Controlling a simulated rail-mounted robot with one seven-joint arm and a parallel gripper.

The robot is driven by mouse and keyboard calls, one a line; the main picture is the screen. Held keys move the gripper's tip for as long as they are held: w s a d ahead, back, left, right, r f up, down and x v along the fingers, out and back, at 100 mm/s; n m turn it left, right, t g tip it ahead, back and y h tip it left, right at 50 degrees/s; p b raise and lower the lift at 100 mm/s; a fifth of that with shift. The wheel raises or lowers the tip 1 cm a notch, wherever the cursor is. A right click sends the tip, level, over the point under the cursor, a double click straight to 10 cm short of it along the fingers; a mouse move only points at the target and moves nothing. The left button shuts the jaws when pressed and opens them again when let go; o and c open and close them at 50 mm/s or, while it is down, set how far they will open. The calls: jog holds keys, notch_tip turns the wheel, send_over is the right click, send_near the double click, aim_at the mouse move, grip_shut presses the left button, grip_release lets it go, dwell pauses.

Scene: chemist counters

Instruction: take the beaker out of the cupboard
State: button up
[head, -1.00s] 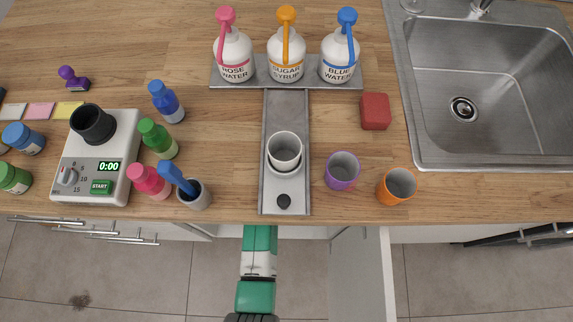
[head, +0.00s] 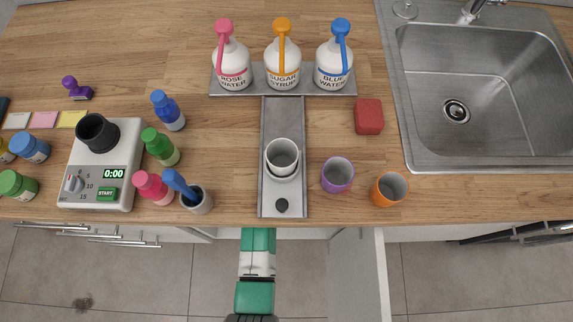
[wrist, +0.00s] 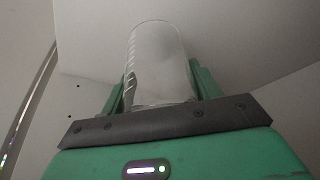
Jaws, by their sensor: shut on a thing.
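In the wrist view my gripper (wrist: 160,92) is shut on a clear glass beaker (wrist: 157,55), which stands between its two green fingers. Pale cupboard walls (wrist: 235,40) surround it there. In the head view my green and white arm reaches in under the counter's front edge; the gripper and beaker are hidden below the counter. The cupboard door (head: 358,275) stands open to the right of my arm.
The counter (head: 120,30) above carries a rail with a white cup (head: 282,155), a purple cup (head: 337,174), an orange cup (head: 389,189), several bottles and a timer device (head: 100,170). The open door limits room on my arm's right.

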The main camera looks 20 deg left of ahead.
jog(key=s+a+p, duration=0.2)
jog(key=s+a, duration=0.1)
jog(key=s, duration=0.5)
jog(key=s+a+p, duration=0.2)
jog(key=s+a, duration=0.1)
jog(key=s, duration=0.6)
jog(key=shift+p, duration=0.3)
